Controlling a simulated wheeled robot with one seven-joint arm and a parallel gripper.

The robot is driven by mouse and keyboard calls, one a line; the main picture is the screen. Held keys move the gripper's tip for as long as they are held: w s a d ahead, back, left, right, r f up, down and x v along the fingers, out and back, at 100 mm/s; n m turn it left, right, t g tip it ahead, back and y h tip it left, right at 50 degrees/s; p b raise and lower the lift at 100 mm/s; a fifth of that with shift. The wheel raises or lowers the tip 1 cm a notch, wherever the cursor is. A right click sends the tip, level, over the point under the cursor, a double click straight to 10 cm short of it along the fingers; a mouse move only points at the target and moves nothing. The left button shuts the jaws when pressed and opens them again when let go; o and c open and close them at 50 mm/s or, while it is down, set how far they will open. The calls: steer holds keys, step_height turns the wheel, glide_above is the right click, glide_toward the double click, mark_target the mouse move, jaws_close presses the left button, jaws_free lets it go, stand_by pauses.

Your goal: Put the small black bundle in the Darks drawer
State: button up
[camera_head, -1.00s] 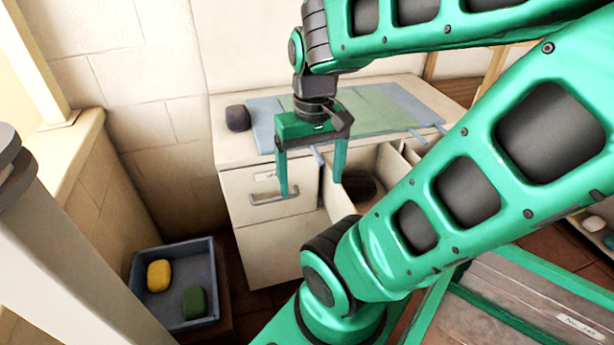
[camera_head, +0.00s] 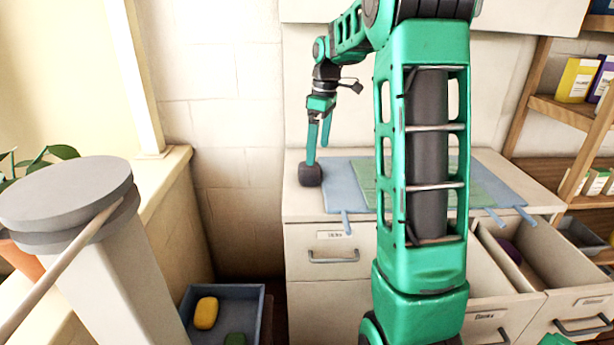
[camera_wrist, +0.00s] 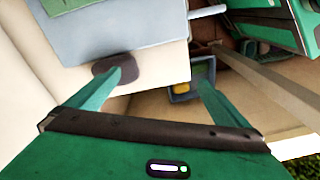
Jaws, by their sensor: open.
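The small black bundle (camera_head: 310,175) sits on the cabinet top (camera_head: 300,205), near its left end and beside the blue mat. My gripper (camera_head: 319,154) is open, with its fingers pointing down just above the bundle. In the wrist view the bundle (camera_wrist: 116,67) shows behind the tip of the left finger, and the other finger is off to the right; I cannot tell whether a finger touches it. A shut drawer (camera_head: 330,270) is at the cabinet's upper left. Two drawers stand open, one labelled front (camera_head: 488,318) partly behind my arm; the labels are too small to read surely.
Blue and green mats (camera_head: 345,185) lie across the cabinet top. A purple item (camera_head: 508,250) lies in an open drawer. A blue tray (camera_head: 258,300) with yellow and green pieces sits low at left. A grey-topped post (camera_head: 70,195) stands at front left; shelves are at right.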

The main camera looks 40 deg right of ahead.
mark_target(309, 169)
steer(key=w+d+f+n, duration=0.1)
steer(key=w+d+n, duration=0.1)
steer(key=w, duration=0.1)
steer(key=w+d+f+n, duration=0.2)
steer(key=w, duration=0.2)
steer(key=w+d+f+n, duration=0.1)
steer(key=w+d+n, duration=0.1)
steer(key=w, duration=0.2)
steer(key=shift+d+f, duration=0.25)
steer(key=shift+w+f+n+y, duration=0.1)
steer(key=shift+f+n+y, duration=0.1)
steer(key=shift+n+y, duration=0.1)
steer(key=f, duration=0.7)
steer(key=a+f, duration=0.1)
steer(key=f, duration=0.2)
steer(key=shift+w+f, duration=0.15)
steer(key=shift+f, duration=0.05)
steer(key=c, duration=0.8)
steer(key=shift+c, duration=0.2)
steer(key=shift+r, duration=0.1)
